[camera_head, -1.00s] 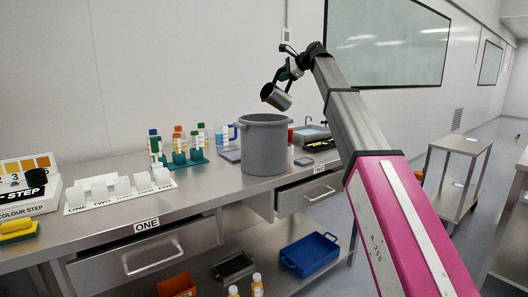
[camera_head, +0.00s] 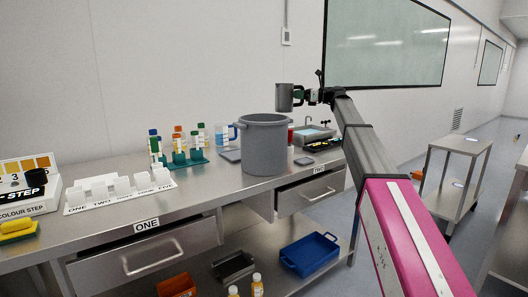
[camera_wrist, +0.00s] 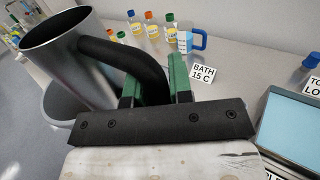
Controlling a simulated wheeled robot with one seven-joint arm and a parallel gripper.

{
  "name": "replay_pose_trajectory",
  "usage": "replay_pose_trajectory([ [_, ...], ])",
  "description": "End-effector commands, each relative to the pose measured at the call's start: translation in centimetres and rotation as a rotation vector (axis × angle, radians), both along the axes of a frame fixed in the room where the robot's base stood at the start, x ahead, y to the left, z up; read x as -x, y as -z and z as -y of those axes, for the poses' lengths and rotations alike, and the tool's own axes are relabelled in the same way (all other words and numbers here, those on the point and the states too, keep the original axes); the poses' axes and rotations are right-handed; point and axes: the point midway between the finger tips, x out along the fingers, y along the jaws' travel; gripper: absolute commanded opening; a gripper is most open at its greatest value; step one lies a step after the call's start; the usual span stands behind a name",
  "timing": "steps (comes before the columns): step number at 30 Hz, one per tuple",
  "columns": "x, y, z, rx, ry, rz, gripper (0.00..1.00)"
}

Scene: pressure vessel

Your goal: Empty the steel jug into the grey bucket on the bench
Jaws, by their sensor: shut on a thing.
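The steel jug (camera_head: 284,97) is upright in the air above and a little to the right of the grey bucket's middle. In the wrist view the jug (camera_wrist: 55,50) shows its open mouth and black handle; the part of its inside that shows looks bare, but its bottom is hidden. My gripper (camera_head: 299,96) is shut on the jug's handle, and its green fingers (camera_wrist: 155,80) stand either side of it. The grey bucket (camera_head: 265,147) stands on the steel bench (camera_head: 215,184), below the jug. The bucket's inside is hidden in the head view.
Bottle racks (camera_head: 181,155) and a blue-handled measuring jug (camera_head: 223,134) stand left of the bucket. A small sink (camera_head: 313,133) is to its right. An open drawer (camera_head: 310,192) sticks out below the bench top. The air around the jug is clear.

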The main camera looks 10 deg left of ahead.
Motion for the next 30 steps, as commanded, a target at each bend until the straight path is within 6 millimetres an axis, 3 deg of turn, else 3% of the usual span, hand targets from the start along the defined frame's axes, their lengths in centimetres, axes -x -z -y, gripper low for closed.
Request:
replay_pose_trajectory([
  [7, 0.0, -0.4, 0.0, 0.001, 0.000, 0.002, 0.00],
  [18, 0.0, -3.0, -0.1, 0.002, 0.000, 0.003, 0.00],
  [30, 0.0, -3.0, -0.1, 0.002, 0.000, 0.003, 0.00],
])
